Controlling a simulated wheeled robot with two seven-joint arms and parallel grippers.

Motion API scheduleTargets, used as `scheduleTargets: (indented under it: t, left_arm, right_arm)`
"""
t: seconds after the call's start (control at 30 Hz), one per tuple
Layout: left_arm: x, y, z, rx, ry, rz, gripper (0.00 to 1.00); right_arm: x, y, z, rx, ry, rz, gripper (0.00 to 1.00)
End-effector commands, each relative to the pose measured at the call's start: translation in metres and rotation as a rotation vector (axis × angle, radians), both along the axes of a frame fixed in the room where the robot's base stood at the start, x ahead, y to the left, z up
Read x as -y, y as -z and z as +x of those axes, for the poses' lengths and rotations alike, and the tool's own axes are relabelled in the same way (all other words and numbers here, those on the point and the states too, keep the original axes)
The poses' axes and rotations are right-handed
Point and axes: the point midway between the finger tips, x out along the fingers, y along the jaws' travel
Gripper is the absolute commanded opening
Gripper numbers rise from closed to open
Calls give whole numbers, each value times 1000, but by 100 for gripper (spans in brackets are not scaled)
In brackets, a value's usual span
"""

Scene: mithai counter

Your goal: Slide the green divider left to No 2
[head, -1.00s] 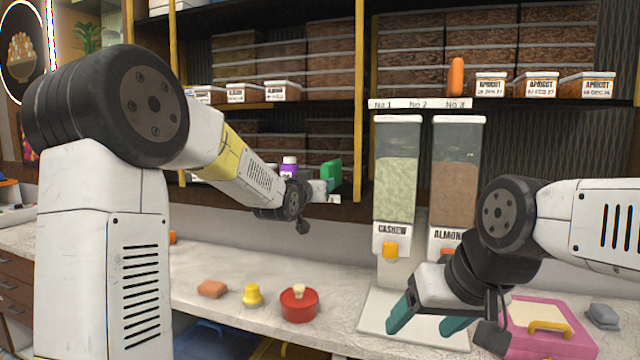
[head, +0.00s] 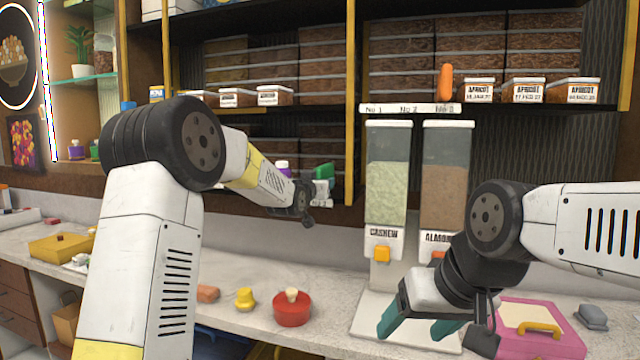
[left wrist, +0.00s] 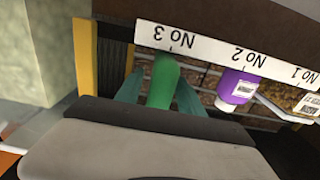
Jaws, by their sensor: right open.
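The green divider (head: 325,170) stands on the lower shelf behind the counter, right of a purple-labelled bottle (head: 283,168). In the left wrist view, the divider (left wrist: 164,80) is at the No 3 mark of the white label strip (left wrist: 228,55). The No 2 mark is by the purple bottle (left wrist: 237,88). My left gripper (left wrist: 158,92) has one teal finger on each side of the divider; whether they press on it is unclear. In the head view its fingers are mostly hidden. My right gripper (head: 418,328) is open and empty over the counter.
An orange divider (head: 445,82) stands near No 3 on the upper shelf, above the cashew (head: 386,190) and almond (head: 446,185) dispensers. A red pot (head: 292,310) and a pink box (head: 540,340) are on the counter. A shelf post (head: 350,100) stands right of the green divider.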

Motion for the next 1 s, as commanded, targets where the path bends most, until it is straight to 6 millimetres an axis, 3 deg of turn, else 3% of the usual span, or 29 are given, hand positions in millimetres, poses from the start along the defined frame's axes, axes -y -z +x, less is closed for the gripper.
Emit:
scheduleTargets:
  t: [0.03,0.23,1.0]
  left_arm:
    - [0,0,0,0,0,0,38]
    - [0,0,0,0,0,0,0]
    - [0,0,0,0,0,0,0]
  right_arm:
    - [0,0,0,0,0,0,71]
    - [0,0,0,0,0,0,71]
    - [0,0,0,0,0,0,71]
